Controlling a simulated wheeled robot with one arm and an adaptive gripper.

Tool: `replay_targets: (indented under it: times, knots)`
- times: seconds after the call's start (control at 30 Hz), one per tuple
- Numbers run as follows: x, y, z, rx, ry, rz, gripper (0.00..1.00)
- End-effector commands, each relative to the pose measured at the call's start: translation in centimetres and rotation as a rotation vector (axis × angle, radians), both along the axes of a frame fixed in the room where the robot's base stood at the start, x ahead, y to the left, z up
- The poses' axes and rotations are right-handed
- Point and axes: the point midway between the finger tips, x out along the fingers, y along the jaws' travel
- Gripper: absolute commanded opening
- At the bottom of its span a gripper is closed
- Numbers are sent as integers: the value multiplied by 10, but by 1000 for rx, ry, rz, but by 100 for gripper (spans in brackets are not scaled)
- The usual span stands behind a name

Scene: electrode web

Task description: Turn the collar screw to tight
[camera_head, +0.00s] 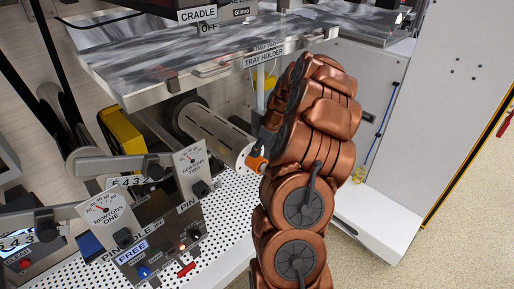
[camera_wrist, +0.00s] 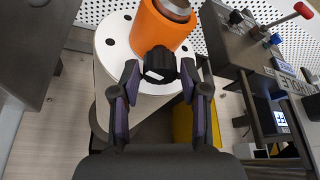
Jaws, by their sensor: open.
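The collar screw (camera_wrist: 160,65) is a black knob with a pale flat face, sticking out of the side of an orange collar (camera_wrist: 158,28) in the wrist view. The collar sits at the end of a white roller (camera_wrist: 108,45). My gripper (camera_wrist: 161,78) is open, with one finger on each side of the screw. Whether either pad touches it, I cannot tell. In the head view the orange collar (camera_head: 256,160) shows just left of my arm, at the end of the roller (camera_head: 213,132). The arm hides most of my gripper and the screw there.
The tray holder (camera_head: 215,75) hangs over the roller. A panel with dials and switches (camera_head: 150,235) stands at lower left, and a red-handled lever (camera_wrist: 290,17) shows at upper right in the wrist view. A perforated plate (camera_head: 228,215) lies below. A white cabinet (camera_head: 440,100) stands at right.

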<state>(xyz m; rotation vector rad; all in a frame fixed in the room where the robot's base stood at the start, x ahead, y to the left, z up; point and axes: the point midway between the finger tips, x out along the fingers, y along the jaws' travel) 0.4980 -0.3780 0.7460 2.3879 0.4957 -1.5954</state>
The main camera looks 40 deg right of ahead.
Motion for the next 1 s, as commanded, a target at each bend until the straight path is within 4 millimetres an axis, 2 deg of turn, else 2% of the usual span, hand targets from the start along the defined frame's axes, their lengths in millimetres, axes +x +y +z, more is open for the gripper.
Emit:
replay_targets:
  times: [0.07,0.47,0.77,1.0]
  knots:
    - [0,0,0,0,0,0,42]
    - [0,1,0,0,0,1,0]
    - [0,1,0,0,0,-31,0]
    - [-1,2,-2,1,3,-157,0]
